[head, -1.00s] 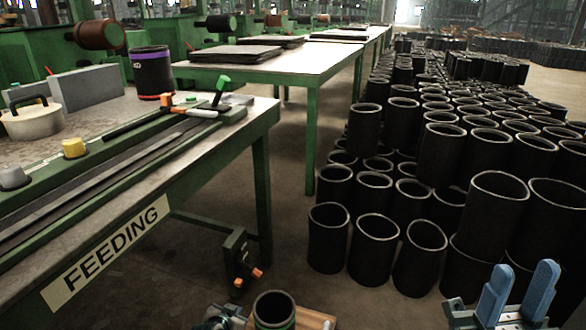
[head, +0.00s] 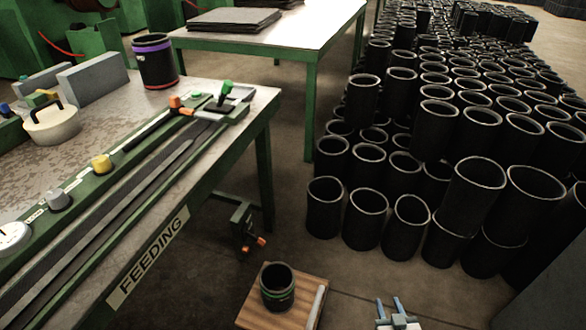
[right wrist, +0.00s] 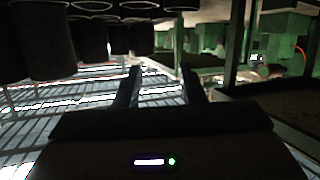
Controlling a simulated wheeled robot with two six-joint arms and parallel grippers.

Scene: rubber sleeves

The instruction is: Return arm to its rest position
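My right gripper (head: 397,307) shows at the bottom edge of the head view, right of centre. Its two blue fingers stand apart with nothing between them. In the right wrist view the two dark fingers (right wrist: 160,85) are also apart and empty. My left gripper is not in view. A black rubber sleeve with a green band (head: 277,288) stands upright on a wooden board (head: 310,285) at the bottom centre of the head view, left of my right gripper and apart from it.
Many black sleeves (head: 408,222) stand stacked on the floor at right. The feeding table (head: 205,170) is at left, carrying a sleeve with a purple band (head: 155,62). A white-topped green table (head: 270,35) stands behind. Bare floor (head: 350,270) lies between the board and the stacks.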

